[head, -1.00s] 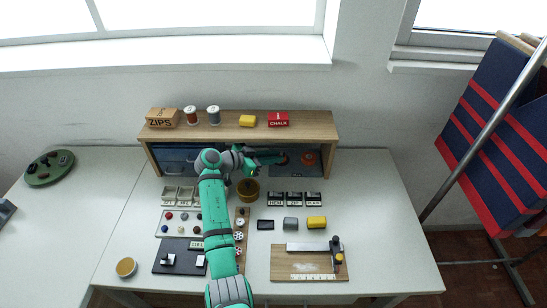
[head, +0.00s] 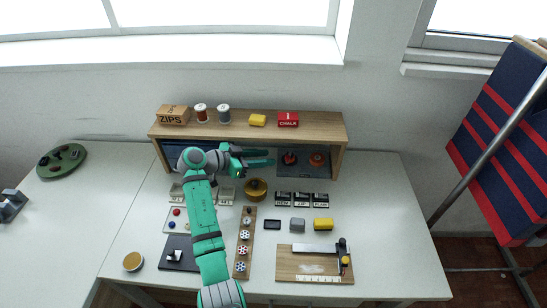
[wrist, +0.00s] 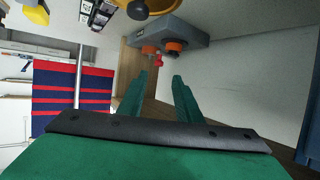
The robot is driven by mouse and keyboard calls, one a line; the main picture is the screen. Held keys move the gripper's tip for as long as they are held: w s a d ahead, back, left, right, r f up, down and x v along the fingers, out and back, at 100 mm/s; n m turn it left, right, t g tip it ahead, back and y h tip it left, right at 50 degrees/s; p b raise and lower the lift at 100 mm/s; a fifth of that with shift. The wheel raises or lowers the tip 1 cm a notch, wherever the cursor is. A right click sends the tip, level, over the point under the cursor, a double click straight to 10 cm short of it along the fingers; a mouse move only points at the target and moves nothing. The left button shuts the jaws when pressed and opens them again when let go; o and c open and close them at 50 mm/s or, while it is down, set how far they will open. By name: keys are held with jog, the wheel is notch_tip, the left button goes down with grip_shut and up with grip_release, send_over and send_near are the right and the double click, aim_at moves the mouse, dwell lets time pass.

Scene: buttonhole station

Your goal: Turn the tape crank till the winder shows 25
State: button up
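A dark grey unit (head: 303,172) stands under the right part of the wooden shelf. It carries a red knob (head: 289,158) and an orange round part (head: 317,158). I take it for the tape winder, but no number can be read.
The wooden shelf (head: 240,130) is overhead, bearing a ZIPS box, spools and a CHALK box. A brass pot (head: 256,188) and black-labelled boxes (head: 301,199) stand in front. A wooden board (head: 315,276) lies front right. The table's right end is clear.

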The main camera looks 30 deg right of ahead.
jog(key=shift+v, duration=1.45)
jog(key=shift+s, duration=0.15)
